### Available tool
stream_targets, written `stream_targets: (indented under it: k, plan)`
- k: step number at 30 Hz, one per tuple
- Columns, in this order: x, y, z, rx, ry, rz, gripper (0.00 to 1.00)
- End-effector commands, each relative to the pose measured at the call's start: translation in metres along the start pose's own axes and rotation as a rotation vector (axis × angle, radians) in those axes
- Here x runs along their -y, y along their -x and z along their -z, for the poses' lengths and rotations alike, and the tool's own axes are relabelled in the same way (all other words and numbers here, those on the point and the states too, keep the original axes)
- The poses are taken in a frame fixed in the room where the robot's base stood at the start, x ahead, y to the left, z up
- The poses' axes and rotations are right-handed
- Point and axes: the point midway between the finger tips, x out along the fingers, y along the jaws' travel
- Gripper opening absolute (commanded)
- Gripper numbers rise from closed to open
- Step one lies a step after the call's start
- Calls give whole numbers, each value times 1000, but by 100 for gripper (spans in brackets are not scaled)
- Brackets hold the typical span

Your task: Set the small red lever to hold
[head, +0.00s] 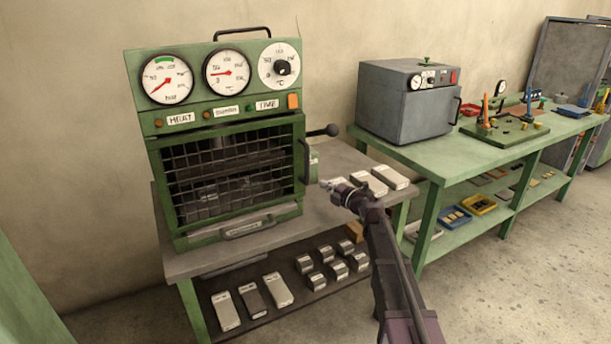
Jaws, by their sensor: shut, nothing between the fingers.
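The green machine (134,92) with a caged front stands on a bench, with dials and paper labels along its top. I cannot make out a small red lever or the word hold. A small orange tab (293,101) sits at the right end of the label row. A lever with a black knob (331,130) sticks out from the machine's right side, above a small pale plate (314,160). My gripper (326,184) is shut and empty, pointing left, just right of the machine's lower right side. Whether it touches the machine is unclear.
Pale blocks (368,182) lie on the bench right behind my gripper. More blocks (279,289) lie on the shelf below. A grey oven (405,115) with a red switch (453,77) stands on the green bench (431,167) to the right. The floor at right is clear.

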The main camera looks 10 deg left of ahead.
Motion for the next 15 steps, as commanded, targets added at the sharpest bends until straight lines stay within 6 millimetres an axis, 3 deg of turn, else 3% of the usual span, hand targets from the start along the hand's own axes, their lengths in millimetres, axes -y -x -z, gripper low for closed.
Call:
stream_targets:
  k: [8,15]
  plan:
    - [0,-5,-1,1,-1,-1,0]
    - [0,-27,-1,0,-1,-1,0]
